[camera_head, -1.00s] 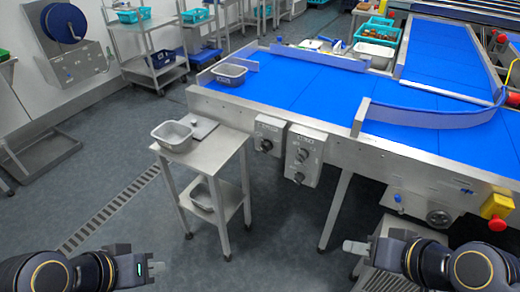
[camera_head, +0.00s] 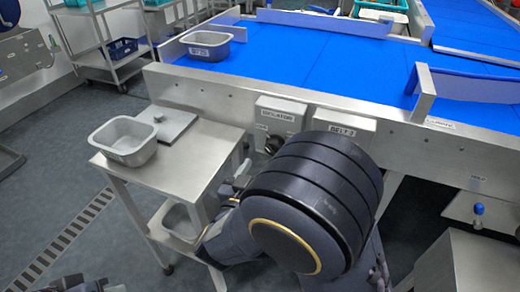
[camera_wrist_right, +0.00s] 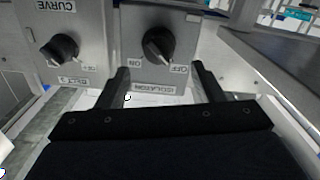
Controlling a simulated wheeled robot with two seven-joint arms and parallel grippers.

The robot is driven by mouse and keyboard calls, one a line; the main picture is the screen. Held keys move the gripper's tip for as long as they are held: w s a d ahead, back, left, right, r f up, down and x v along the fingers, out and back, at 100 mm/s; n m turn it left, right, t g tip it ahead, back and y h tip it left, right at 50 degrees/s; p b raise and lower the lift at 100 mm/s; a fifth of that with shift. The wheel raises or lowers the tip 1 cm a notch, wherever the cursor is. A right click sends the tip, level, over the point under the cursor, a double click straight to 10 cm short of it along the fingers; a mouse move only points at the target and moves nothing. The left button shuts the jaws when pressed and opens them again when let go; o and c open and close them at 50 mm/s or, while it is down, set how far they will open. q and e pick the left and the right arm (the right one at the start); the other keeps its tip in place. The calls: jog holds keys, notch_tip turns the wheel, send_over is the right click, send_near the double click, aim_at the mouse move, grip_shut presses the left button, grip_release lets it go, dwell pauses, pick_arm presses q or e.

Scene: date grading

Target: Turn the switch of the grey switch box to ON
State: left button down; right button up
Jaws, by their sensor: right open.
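The grey switch box (camera_head: 281,117) with the isolator label hangs on the side of the conveyor frame. Its black knob (camera_head: 272,144) is partly hidden by my right arm in the head view. In the right wrist view the box is seen upside down, with its knob (camera_wrist_right: 158,45) between an ON label at left and an OFF label at right; the knob seems to point towards OFF. My right gripper (camera_wrist_right: 162,80) is open and empty, its fingers either side of the box's lower part in that picture, apart from the knob. Part of my left arm shows at the bottom left.
A steel side table (camera_head: 190,160) with a grey tub (camera_head: 126,140) stands close at left. The blue conveyor (camera_head: 300,60) lies behind.

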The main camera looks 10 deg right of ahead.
aim_at(270, 152)
jog(key=b+x, duration=0.1)
jog(key=x, duration=0.6)
jog(key=shift+w+d+r, duration=0.1)
jog(key=shift+w+d, duration=0.05)
jog(key=shift+d, duration=0.1)
jog(key=c, duration=1)
